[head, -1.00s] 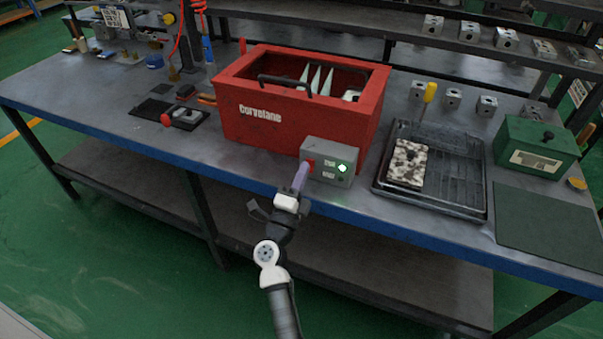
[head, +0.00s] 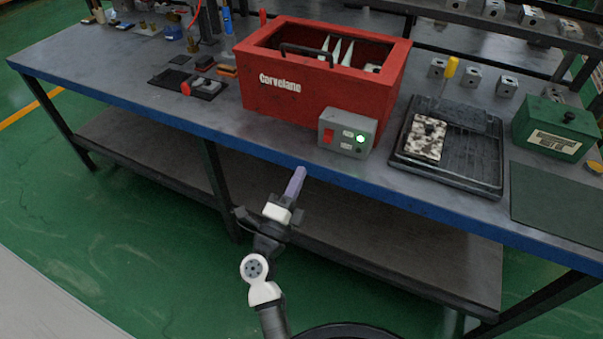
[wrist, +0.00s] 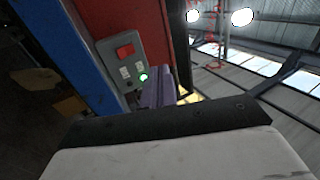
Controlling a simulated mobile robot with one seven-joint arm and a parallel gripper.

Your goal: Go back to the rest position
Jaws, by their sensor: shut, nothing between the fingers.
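My gripper (head: 296,182) has shut purple-grey fingers with nothing between them. In the head view it is in front of the bench's blue front edge, below and left of the grey control box, and apart from it. In the wrist view the shut fingers (wrist: 158,92) show beside the control box (wrist: 124,62). The control box (head: 347,132) has a red switch and a lit green light and sits at the front of the red Corvelane machine (head: 290,103).
The workbench (head: 130,105) has a blue front edge and a lower shelf. A black tray (head: 470,172) with a speckled block (head: 425,139) and a green box (head: 555,128) stand right. A black plate (head: 205,92) lies left. Green floor (head: 130,240) before the bench is free.

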